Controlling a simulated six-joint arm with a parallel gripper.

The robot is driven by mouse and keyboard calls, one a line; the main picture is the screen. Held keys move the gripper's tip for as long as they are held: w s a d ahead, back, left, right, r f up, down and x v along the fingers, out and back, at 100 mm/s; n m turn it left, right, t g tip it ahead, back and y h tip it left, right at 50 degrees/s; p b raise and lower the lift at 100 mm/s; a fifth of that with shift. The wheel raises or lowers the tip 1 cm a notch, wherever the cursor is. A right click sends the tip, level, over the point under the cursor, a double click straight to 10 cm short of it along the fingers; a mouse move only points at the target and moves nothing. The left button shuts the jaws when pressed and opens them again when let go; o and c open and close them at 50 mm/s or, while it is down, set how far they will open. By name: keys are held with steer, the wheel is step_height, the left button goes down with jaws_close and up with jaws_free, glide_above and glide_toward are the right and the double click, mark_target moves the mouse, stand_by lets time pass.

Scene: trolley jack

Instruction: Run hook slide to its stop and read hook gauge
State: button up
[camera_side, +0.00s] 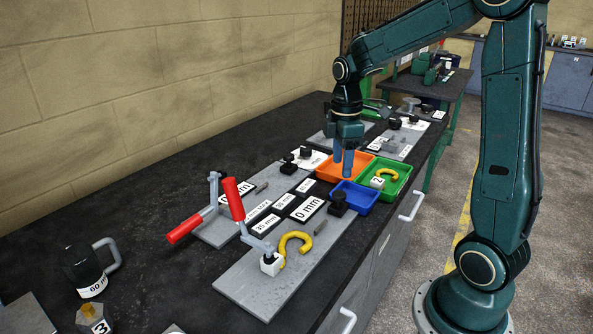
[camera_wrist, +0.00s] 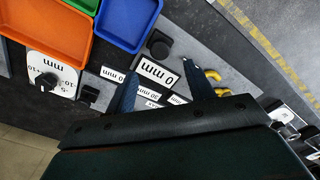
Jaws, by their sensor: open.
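A yellow hook (camera_side: 296,240) stands by a white block (camera_side: 270,264) on the near grey plate (camera_side: 250,291). A red-handled crank (camera_side: 233,199) rises beside them. A readout marked "0 mm" (camera_side: 307,208) lies at the plate's far part and also shows in the wrist view (camera_wrist: 156,73). A black knob (camera_side: 338,204) sits near it; it also shows in the wrist view (camera_wrist: 159,45). My gripper (camera_side: 343,172) is open and empty, above the trays with fingers pointing down. In the wrist view its fingers (camera_wrist: 158,70) are spread apart. I cannot tell whether the hook is at its stop.
Orange (camera_side: 345,163), green (camera_side: 397,184) and blue (camera_side: 365,197) trays stand under and beside my gripper.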

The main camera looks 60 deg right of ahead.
mark_target(339, 193)
step_height(339, 193, down, 8)
steer(key=shift+f, duration=0.1)
stand_by(0.4)
steer(key=shift+c, duration=0.2)
jaws_close()
steer(key=shift+a, duration=2.25)
steer(key=shift+o, duration=0.2)
jaws_free()
step_height(339, 193, up, 14)
